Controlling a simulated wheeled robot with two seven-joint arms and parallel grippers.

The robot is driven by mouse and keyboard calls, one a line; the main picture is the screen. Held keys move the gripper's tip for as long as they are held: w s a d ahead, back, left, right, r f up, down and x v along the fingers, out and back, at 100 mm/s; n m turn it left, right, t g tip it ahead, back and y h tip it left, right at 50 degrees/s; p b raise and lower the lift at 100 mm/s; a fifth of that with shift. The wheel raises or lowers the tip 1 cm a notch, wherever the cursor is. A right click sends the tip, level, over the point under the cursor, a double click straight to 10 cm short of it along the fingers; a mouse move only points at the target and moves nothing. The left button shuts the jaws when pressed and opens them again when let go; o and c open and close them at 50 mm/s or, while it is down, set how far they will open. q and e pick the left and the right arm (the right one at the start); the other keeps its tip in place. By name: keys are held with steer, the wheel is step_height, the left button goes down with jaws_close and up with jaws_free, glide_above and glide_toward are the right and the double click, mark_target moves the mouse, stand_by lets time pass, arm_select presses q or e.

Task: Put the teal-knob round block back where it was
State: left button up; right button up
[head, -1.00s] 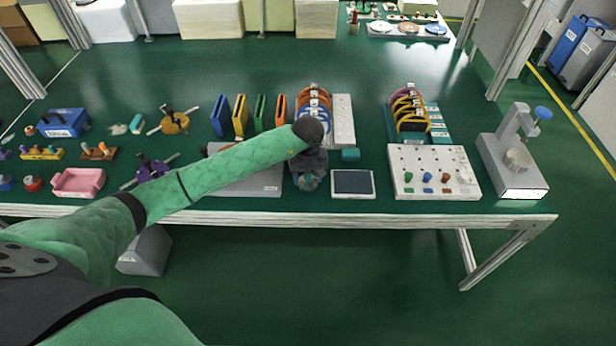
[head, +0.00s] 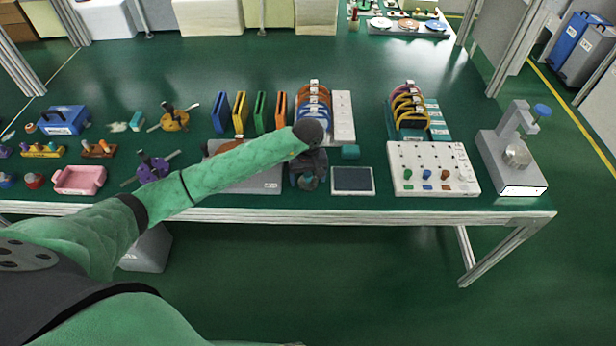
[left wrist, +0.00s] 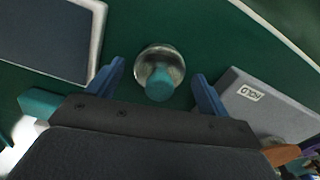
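The round block (left wrist: 160,58) is silvery metal with a teal knob (left wrist: 160,86) on top. In the left wrist view it is on the green table, between my left gripper's two blue fingers (left wrist: 158,72), with a gap on each side. The left gripper is open and does not visibly touch it. In the head view the left gripper (head: 308,170) points down at the table's front edge and hides most of the block. My right gripper is not in view.
A dark-faced tablet (head: 352,181) lies right of the left gripper, and a grey plate (head: 268,184) lies left. A small teal block (head: 350,152) and a white holed board (head: 343,118) stand behind. A grey stand (head: 516,170) holds a round metal piece at far right.

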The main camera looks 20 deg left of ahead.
mark_target(308, 175)
arm_select(q)
steer(key=shift+r, duration=0.15)
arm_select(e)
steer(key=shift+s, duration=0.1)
arm_select(q)
steer(key=shift+r, duration=0.3)
steer(key=shift+r+b, duration=0.4)
steer(key=shift+r, duration=0.15)
step_height(308, 175, up, 10)
steer(key=b, duration=0.4)
steer(key=shift+r, duration=0.15)
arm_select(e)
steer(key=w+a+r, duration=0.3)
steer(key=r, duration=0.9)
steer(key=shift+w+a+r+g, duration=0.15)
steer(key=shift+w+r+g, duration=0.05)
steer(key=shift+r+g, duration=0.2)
arm_select(q)
steer(key=shift+d, duration=0.1)
